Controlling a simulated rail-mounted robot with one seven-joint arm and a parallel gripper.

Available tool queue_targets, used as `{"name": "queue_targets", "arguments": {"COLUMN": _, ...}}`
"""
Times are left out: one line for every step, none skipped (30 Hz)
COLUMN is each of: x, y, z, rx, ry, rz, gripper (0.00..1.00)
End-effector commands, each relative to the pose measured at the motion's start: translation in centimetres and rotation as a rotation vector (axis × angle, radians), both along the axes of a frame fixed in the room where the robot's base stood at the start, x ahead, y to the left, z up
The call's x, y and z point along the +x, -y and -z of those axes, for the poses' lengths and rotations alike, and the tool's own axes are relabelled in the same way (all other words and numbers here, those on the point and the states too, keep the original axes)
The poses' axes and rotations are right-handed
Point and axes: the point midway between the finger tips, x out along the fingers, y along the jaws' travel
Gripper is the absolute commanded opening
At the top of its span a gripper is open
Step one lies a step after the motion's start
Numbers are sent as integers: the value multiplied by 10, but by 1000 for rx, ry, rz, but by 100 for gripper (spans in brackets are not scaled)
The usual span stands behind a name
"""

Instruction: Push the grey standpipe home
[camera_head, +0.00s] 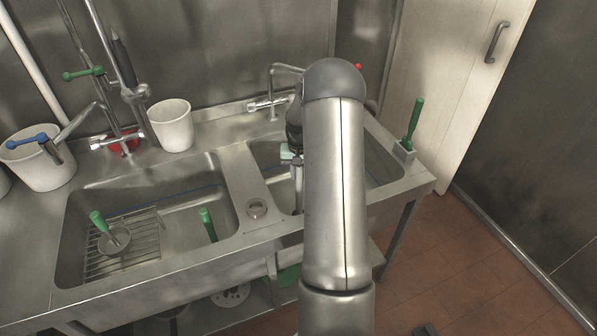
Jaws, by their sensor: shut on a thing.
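My gripper (291,156) is over the right basin (268,152), left of my own forearm, which covers much of it. Pale greenish pieces show at its fingers. It is shut on a thin grey upright piece, which looks like the grey standpipe (298,188), reaching down into the right basin. The pipe looks roughly upright. Its lower end and the drain are hidden by the basin's front rim and my arm, so I cannot tell how deep it sits.
The left basin (190,180) holds a wire rack (130,255) and two green-handled items (207,225). A mixer tap (272,101) stands behind the right basin. A green-handled brush (415,120) stands in a holder at the right corner. A white bucket (171,126) is behind the left basin.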

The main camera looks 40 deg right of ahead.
Motion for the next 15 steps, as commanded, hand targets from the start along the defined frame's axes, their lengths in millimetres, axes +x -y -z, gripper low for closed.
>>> {"name": "queue_targets", "arguments": {"x": 0, "y": 0, "z": 1, "rx": -1, "ry": 1, "rz": 0, "gripper": 0}}
{"name": "queue_targets", "arguments": {"x": 0, "y": 0, "z": 1, "rx": -1, "ry": 1, "rz": -1, "gripper": 0}}
{"name": "queue_targets", "arguments": {"x": 0, "y": 0, "z": 2, "rx": -1, "ry": 1, "rz": -1, "gripper": 0}}
{"name": "queue_targets", "arguments": {"x": 0, "y": -1, "z": 4, "rx": 0, "ry": 0, "rz": -1, "gripper": 0}}
{"name": "queue_targets", "arguments": {"x": 0, "y": -1, "z": 7, "rx": 0, "ry": 0, "rz": -1, "gripper": 0}}
{"name": "queue_targets", "arguments": {"x": 0, "y": -1, "z": 10, "rx": 0, "ry": 0, "rz": -1, "gripper": 0}}
{"name": "queue_targets", "arguments": {"x": 0, "y": -1, "z": 13, "rx": 0, "ry": 0, "rz": -1, "gripper": 0}}
{"name": "queue_targets", "arguments": {"x": 0, "y": -1, "z": 16, "rx": 0, "ry": 0, "rz": -1, "gripper": 0}}
{"name": "queue_targets", "arguments": {"x": 0, "y": -1, "z": 20, "rx": 0, "ry": 0, "rz": -1, "gripper": 0}}
{"name": "queue_targets", "arguments": {"x": 0, "y": -1, "z": 23, "rx": 0, "ry": 0, "rz": -1, "gripper": 0}}
{"name": "queue_targets", "arguments": {"x": 0, "y": -1, "z": 26, "rx": 0, "ry": 0, "rz": -1, "gripper": 0}}
{"name": "queue_targets", "arguments": {"x": 0, "y": 0, "z": 30, "rx": 0, "ry": 0, "rz": 0, "gripper": 0}}
{"name": "queue_targets", "arguments": {"x": 0, "y": 0, "z": 33, "rx": 0, "ry": 0, "rz": 0, "gripper": 0}}
{"name": "queue_targets", "arguments": {"x": 0, "y": 0, "z": 36, "rx": 0, "ry": 0, "rz": 0, "gripper": 0}}
{"name": "queue_targets", "arguments": {"x": 0, "y": 0, "z": 39, "rx": 0, "ry": 0, "rz": 0, "gripper": 0}}
